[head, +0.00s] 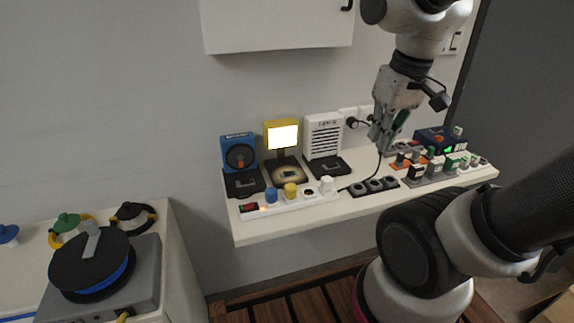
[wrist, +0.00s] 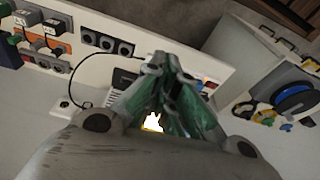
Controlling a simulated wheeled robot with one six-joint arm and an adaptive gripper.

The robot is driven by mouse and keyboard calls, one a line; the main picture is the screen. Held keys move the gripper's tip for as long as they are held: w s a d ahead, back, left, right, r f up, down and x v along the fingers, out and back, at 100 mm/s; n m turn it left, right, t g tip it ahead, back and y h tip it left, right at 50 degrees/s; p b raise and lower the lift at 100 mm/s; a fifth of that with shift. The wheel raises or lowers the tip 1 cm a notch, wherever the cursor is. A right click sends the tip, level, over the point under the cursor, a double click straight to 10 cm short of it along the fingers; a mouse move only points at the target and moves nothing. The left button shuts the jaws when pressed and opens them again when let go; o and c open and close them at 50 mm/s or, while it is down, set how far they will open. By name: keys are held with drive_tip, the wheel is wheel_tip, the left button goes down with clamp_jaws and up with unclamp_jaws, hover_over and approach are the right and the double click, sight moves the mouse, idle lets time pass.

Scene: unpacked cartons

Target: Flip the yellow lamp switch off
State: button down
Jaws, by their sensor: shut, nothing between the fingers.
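The yellow lamp (head: 281,136) stands on the white shelf in the head view, its square panel glowing white. Its dark base (head: 288,172) is lit by a warm glow; the switch on it is too small to make out. My gripper (head: 382,146) is shut and empty, pointing down above the shelf, to the right of the lamp and the white speaker-like unit. In the wrist view the shut fingers (wrist: 165,75) fill the middle. The bright lamp panel (wrist: 153,122) shows just beyond them, mostly hidden by the gripper.
A blue fan-like device (head: 239,155) stands left of the lamp, a white slatted unit (head: 323,137) right of it. A white power strip (head: 300,199) with coloured plugs lies in front. A dark socket row (head: 374,186) and several switch blocks are farther right. A white cabinet (head: 277,22) hangs above.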

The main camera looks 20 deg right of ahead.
drive_tip(key=w+a+f+g, duration=0.1)
drive_tip(key=w+a+f, duration=0.35)
drive_tip(key=w, duration=0.55)
drive_tip(key=w+a+f, duration=0.4)
drive_tip(key=w+f, duration=0.2)
drive_tip(key=w, duration=0.3)
drive_tip(key=r+t, duration=0.2)
hover_over(286, 171)
drive_tip(key=s+d, duration=0.1)
drive_tip(key=s, duration=0.2)
drive_tip(key=shift+w+f+m, duration=0.1)
drive_tip(key=shift+m, duration=0.3)
drive_tip(key=x, duration=0.8)
drive_tip(key=s+x, duration=0.1)
drive_tip(key=x, duration=0.4)
drive_tip(key=shift+a+f, duration=0.15)
drive_tip(key=shift+a, duration=0.1)
drive_tip(key=shift+a+f, duration=0.1)
drive_tip(key=shift+f, duration=0.35)
